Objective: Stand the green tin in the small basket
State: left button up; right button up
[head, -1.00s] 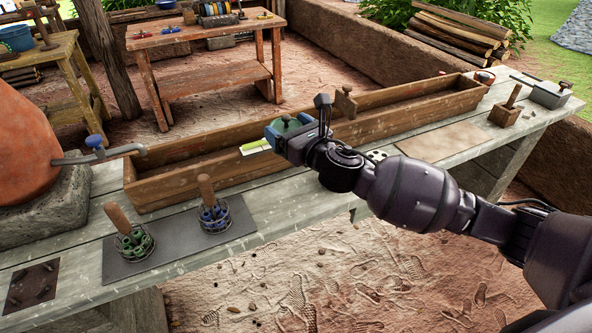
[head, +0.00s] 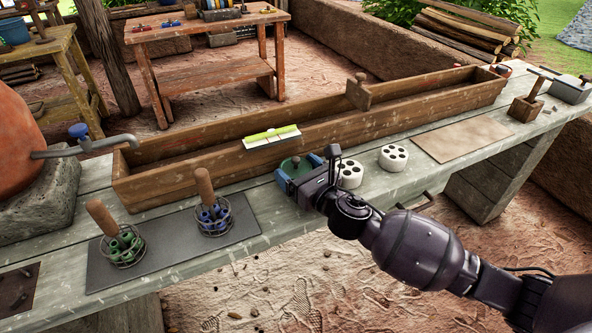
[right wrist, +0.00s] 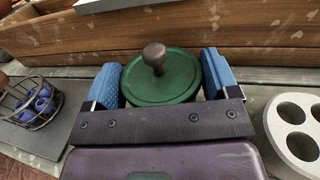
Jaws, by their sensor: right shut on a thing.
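My right gripper (head: 295,180) is shut on a green tin (head: 295,168), with its two blue fingers on either side. In the right wrist view the tin (right wrist: 165,78) shows a round green lid with a dark knob, roughly upright. The gripper is at the bench, in front of the long trough; whether the tin touches the bench cannot be told. Two small wire baskets stand on a dark mat to the left: one with green pieces (head: 124,250), one with blue pieces (head: 213,222). Each has a wooden handle sticking up. My left gripper is not in view.
A long wooden trough (head: 215,163) runs along the bench, with a green-and-white piece (head: 271,136) on its edge. White holed blocks (head: 393,158) stand right of the gripper. A clay vessel with a tap (head: 80,131) stands left. The dark mat (head: 170,246) has bare room between the baskets.

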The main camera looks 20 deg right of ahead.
jog(key=shift+r, duration=0.1)
jog(key=o, duration=0.7)
jog(key=shift+o, duration=0.5)
jog(key=shift+r, duration=0.1)
jog(key=p+v, duration=0.1)
jog(key=v, duration=1.1)
jog(key=shift+p, duration=0.3)
